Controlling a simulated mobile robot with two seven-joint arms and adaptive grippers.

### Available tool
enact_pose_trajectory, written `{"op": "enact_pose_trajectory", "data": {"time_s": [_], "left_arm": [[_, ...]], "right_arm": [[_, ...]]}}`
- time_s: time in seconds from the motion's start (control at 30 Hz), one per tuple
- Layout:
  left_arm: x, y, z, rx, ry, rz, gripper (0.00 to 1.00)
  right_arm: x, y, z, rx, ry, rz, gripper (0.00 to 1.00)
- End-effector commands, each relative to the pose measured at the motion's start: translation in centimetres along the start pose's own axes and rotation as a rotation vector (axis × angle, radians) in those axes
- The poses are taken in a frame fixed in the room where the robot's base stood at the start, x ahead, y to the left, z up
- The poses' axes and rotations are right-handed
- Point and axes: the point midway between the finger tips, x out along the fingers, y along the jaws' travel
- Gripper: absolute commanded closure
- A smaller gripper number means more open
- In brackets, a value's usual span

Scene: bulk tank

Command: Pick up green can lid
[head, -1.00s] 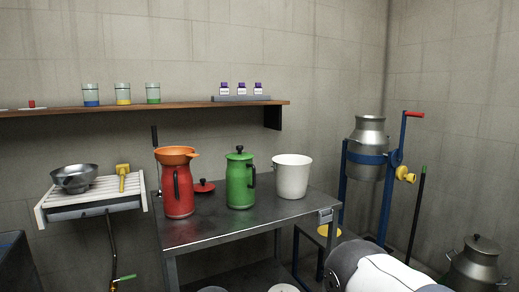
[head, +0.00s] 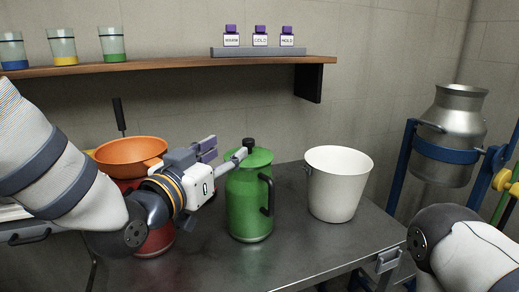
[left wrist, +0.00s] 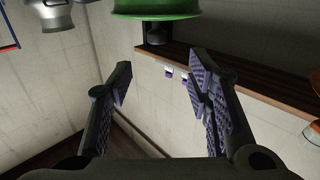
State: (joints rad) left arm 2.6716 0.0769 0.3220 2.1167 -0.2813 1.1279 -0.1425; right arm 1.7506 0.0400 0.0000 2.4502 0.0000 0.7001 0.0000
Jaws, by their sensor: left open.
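The green can (head: 249,205) stands upright on the grey metal table, with its black handle on the right. Its green lid (head: 262,157) sits on top with a black knob (head: 248,144). My left gripper (head: 226,151) is open and empty, just left of the knob at about lid height. In the left wrist view, the open fingers (left wrist: 160,62) point toward the green lid (left wrist: 155,8) and its dark knob (left wrist: 155,34), which lie beyond the fingertips. I cannot tell whether a finger touches the lid. My right gripper is out of view.
An orange funnel (head: 130,151) sits on the red can (head: 155,240), partly behind my left arm. A white bucket (head: 338,185) stands close on the right. A wooden shelf (head: 180,70) runs behind. The front of the table (head: 290,250) is clear.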

Motion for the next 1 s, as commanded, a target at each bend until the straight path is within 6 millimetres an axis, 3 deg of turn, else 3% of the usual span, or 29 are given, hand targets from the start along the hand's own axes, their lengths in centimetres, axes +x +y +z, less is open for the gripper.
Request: {"op": "enact_pose_trajectory", "data": {"time_s": [0.1,0.5,0.8,1.0], "left_arm": [[2.9,0.0,0.9,-0.004,-0.01,0.0,0.54],[9.5,0.2,1.3,-0.006,-0.011,-0.001,0.54],[10.4,0.3,0.8,-0.003,-0.008,-0.001,0.54],[10.4,0.3,0.8,-0.004,-0.008,-0.002,1.0]], "right_arm": [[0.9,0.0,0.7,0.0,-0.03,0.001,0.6],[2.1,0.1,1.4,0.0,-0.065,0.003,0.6],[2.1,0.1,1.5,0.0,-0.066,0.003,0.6],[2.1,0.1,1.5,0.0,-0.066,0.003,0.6]]}}
